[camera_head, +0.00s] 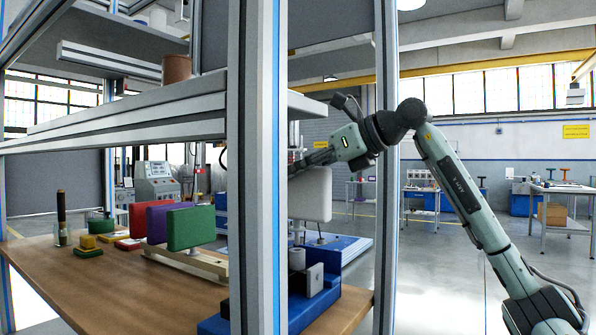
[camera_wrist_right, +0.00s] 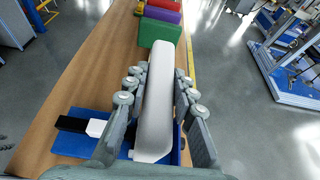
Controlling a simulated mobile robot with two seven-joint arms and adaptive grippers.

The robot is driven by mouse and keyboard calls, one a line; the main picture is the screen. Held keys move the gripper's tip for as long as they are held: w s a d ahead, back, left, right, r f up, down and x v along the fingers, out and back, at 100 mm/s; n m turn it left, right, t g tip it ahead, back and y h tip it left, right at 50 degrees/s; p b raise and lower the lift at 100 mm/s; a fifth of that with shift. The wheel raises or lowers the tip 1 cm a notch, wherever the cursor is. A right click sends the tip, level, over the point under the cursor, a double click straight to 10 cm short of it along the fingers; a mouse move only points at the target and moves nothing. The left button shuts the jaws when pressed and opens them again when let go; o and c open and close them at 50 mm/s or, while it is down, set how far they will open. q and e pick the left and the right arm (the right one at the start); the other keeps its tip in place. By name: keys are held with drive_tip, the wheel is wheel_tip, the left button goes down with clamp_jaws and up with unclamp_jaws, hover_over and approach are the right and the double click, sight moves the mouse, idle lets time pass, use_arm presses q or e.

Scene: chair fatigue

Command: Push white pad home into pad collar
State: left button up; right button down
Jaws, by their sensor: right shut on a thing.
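The white pad (camera_head: 310,195) is a thick, rounded pale slab, upright behind the metal post in the head view. In the right wrist view the white pad (camera_wrist_right: 155,100) stands between the fingers of my right gripper (camera_wrist_right: 158,92), which is shut on it from both sides. In the head view the post partly hides this gripper. Below the pad is a blue fixture (camera_head: 318,305) with grey and white upright parts; a gap shows between them and the pad's lower edge. I cannot clearly make out the pad collar. My left gripper is out of view.
Green (camera_head: 190,227), purple and red pads stand in a row on a pale rack on the wooden table (camera_head: 110,285). Metal posts (camera_head: 255,170) and a shelf (camera_head: 130,115) frame the table close to my right arm. A blue-based machine stands behind.

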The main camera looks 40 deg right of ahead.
sight(298, 191)
drive_tip(key=shift+f+b, duration=1.4)
drive_tip(key=shift+f, duration=0.5)
drive_tip(key=c, duration=1.2)
unclamp_jaws()
drive_tip(key=v, duration=1.2)
